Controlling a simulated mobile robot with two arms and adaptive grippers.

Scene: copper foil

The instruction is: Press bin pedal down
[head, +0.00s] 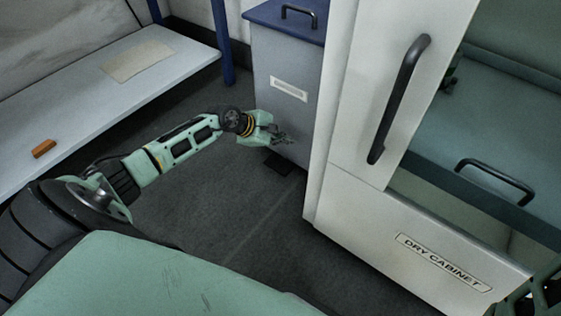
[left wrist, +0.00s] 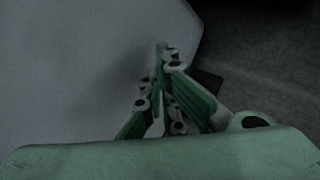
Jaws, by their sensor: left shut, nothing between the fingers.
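The bin (head: 287,75) is a grey box with a blue lid (head: 288,18) and a black handle, standing at the back beside the white cabinet. Its black pedal (head: 278,163) sticks out at floor level from its front. My left gripper (head: 286,139) is shut and empty, in front of the bin's lower front and above the pedal in the picture. In the left wrist view the shut fingers (left wrist: 162,52) lie against the view of the grey bin face (left wrist: 70,70). A dark corner of the pedal (left wrist: 208,82) shows just right of the fingers. I cannot tell whether they touch anything.
A white dry cabinet (head: 420,240) with a black-handled door stands close on the right. A light bench (head: 100,85) with an orange block (head: 44,148) and a beige sheet (head: 137,61) is at the left. The dark floor (head: 225,215) between them is clear.

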